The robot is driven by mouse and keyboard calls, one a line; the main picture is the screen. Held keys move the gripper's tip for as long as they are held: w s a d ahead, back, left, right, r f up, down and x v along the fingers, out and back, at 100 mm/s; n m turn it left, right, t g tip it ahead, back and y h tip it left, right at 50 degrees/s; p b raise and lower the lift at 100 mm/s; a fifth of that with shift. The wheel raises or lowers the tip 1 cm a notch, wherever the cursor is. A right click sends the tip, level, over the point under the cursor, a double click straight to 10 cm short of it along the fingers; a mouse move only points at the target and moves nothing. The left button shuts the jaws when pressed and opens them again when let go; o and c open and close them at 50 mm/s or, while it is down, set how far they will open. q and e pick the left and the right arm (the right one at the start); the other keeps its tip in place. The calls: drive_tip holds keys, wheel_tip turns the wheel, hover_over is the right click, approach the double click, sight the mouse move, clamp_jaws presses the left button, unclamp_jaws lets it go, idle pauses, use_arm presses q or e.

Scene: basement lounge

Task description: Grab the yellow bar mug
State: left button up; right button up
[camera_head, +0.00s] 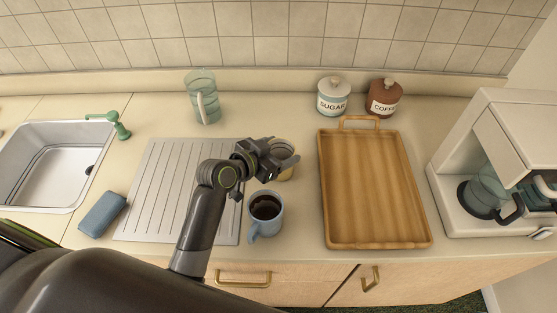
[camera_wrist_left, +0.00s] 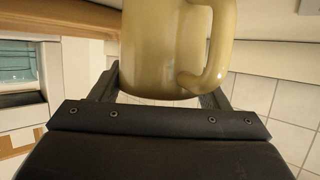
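The yellow mug (camera_head: 287,175) stands on the counter behind the blue mug, partly hidden by my left gripper (camera_head: 283,153) in the head view. In the left wrist view the yellow mug (camera_wrist_left: 160,50) fills the upper middle, its handle on the right. My left gripper (camera_wrist_left: 162,92) is open, its fingers spread to either side of the mug's lower part in that view. Whether the fingers touch the mug cannot be told. My right gripper is not in view.
A blue mug (camera_head: 266,208) of dark liquid stands close in front. A wooden tray (camera_head: 372,190) lies to the right, a ribbed drainboard (camera_head: 165,185) to the left. A glass pitcher (camera_head: 201,95), sugar jar (camera_head: 333,100) and coffee jar (camera_head: 383,100) stand behind. A coffee maker (camera_head: 455,205) is far right.

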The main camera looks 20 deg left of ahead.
use_arm(q)
drive_tip(key=c, duration=0.5)
drive_tip(key=shift+r, duration=0.1)
